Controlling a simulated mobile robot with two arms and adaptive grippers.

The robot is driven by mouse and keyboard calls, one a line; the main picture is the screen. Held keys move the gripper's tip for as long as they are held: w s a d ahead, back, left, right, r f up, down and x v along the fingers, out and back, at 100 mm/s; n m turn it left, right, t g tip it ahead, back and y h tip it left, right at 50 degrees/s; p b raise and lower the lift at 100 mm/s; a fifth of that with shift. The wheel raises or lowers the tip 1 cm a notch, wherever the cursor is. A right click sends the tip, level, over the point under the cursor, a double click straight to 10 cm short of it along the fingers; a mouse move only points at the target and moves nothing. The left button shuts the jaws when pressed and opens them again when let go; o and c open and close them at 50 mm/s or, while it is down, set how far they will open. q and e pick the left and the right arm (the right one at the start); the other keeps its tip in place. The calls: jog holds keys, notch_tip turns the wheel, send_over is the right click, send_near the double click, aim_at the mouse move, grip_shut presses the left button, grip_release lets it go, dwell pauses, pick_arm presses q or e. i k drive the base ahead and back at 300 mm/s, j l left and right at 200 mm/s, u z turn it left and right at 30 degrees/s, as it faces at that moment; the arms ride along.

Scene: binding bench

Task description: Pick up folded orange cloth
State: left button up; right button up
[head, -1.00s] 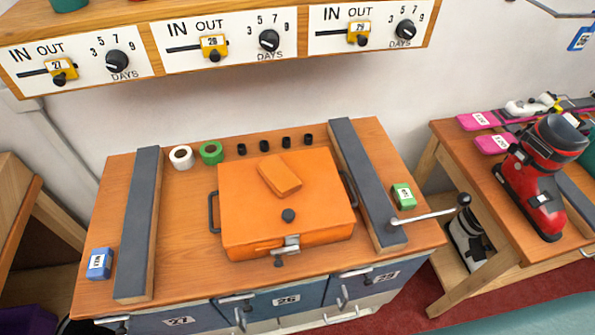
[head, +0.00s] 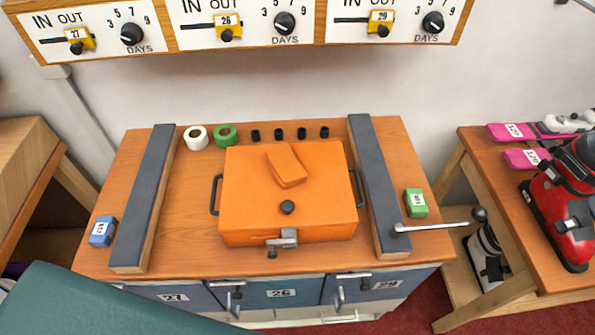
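The folded orange cloth (head: 286,166) lies on the lid of an orange box (head: 250,185), toward the back and a little right of the lid's middle. The box is shut, with a dark round knob (head: 287,207) on its lid, a latch at the front and a dark handle on each side. It stands on the wooden bench between two grey-topped rails. Neither of my grippers is in view. Nothing touches the cloth but the lid under it.
Grey-topped rails (head: 147,195) and (head: 378,180) flank the box. White tape (head: 197,137), green tape (head: 226,135) and several black cylinders line the back. A blue block (head: 102,231), green block (head: 416,203) and metal lever (head: 440,227) are near the sides. A dial panel (head: 270,28) hangs above.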

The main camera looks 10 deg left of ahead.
aim_at(285, 167)
jog(key=k+j+z, duration=0.1)
jog(key=k+z, duration=0.35)
jog(key=k, duration=0.9)
